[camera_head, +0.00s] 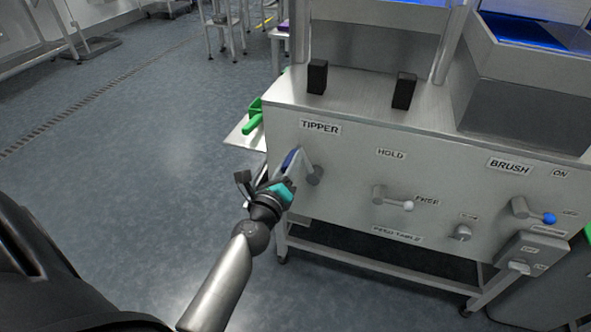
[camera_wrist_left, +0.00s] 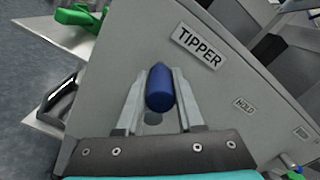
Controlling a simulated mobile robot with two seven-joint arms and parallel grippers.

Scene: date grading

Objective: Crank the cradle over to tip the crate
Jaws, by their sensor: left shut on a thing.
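The crank under the TIPPER label has a grey hub (camera_head: 314,174) on the front panel and a blue grip (camera_head: 289,158). My left gripper (camera_head: 291,172) reaches the crank from the lower left and is shut on the blue grip. In the left wrist view, the blue grip (camera_wrist_left: 160,88) sits between the two fingers of my left gripper (camera_wrist_left: 160,80), below the TIPPER sign (camera_wrist_left: 199,45). The crank's arm is mostly hidden by the gripper. I cannot make out the cradle or the crate for certain. My right gripper is not in view.
Two black blocks (camera_head: 317,76) (camera_head: 404,90) stand on the machine's top. A HOLD lever (camera_head: 392,195) and a blue-tipped BRUSH lever (camera_head: 533,211) stick out of the panel further right. A green scoop-like thing (camera_head: 253,115) lies on a side shelf (camera_head: 241,138). The floor at left is clear.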

